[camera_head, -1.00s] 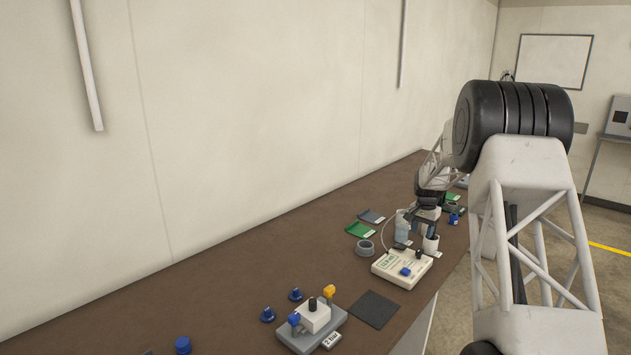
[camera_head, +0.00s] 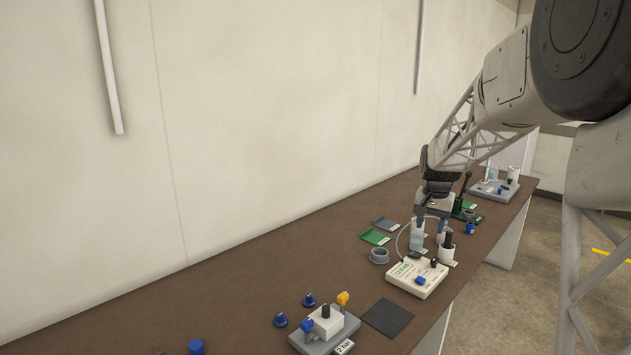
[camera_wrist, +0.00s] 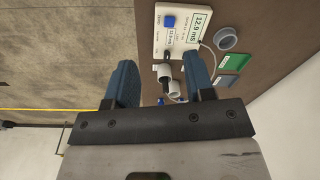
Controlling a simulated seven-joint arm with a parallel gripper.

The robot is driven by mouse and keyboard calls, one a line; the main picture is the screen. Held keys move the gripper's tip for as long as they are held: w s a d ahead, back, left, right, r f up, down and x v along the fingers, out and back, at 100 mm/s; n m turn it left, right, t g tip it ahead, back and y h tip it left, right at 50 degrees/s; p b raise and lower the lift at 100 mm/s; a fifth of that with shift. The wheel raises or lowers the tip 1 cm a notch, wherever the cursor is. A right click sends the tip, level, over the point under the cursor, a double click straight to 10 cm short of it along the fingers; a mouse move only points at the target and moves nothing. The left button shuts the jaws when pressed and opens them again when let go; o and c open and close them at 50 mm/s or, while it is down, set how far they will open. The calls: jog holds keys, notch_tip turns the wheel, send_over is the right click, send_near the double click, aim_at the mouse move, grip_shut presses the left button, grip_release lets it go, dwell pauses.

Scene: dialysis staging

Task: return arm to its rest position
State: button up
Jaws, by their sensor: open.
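My gripper (camera_head: 432,228) is above the far half of the brown table in the head view, over the area by the white meter box (camera_head: 417,277). In the wrist view its two blue fingers (camera_wrist: 159,84) are spread apart with nothing held between them. Below and beyond the fingers I see the white meter (camera_wrist: 178,27) with a blue button and a "12.9 mS" label, and a white cup (camera_wrist: 165,71) with a dark probe. How far the fingers are above the cups is hard to tell.
A grey ring (camera_head: 379,256), a green tray (camera_head: 375,237) and a grey tray (camera_head: 386,223) lie left of the meter. A dark mat (camera_head: 387,317) and a grey base with blue and yellow knobs (camera_head: 324,330) are nearer. A wall borders the table's left side.

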jog(key=s+a+r+n, duration=0.1)
jog(key=s+a+r, duration=0.15)
jog(key=s, duration=0.55)
jog(key=s+a+r+n, duration=0.15)
jog(key=s+a, duration=0.25)
jog(key=s, duration=0.4)
jog(key=s+a+r+n, duration=0.1)
jog(key=s+a+r, duration=0.15)
jog(key=s, duration=0.65)
jog(key=s+a+f+n, duration=0.1)
jog(key=s+a+f, duration=0.1)
jog(key=s, duration=0.9)
jog(key=s+a+f+n+t, duration=0.1)
jog(key=s+a+f, duration=0.1)
jog(key=s, duration=0.8)
jog(key=shift+s+a+f+t, duration=0.15)
jog(key=shift+s+f+t, duration=0.2)
jog(key=shift+f, duration=0.1)
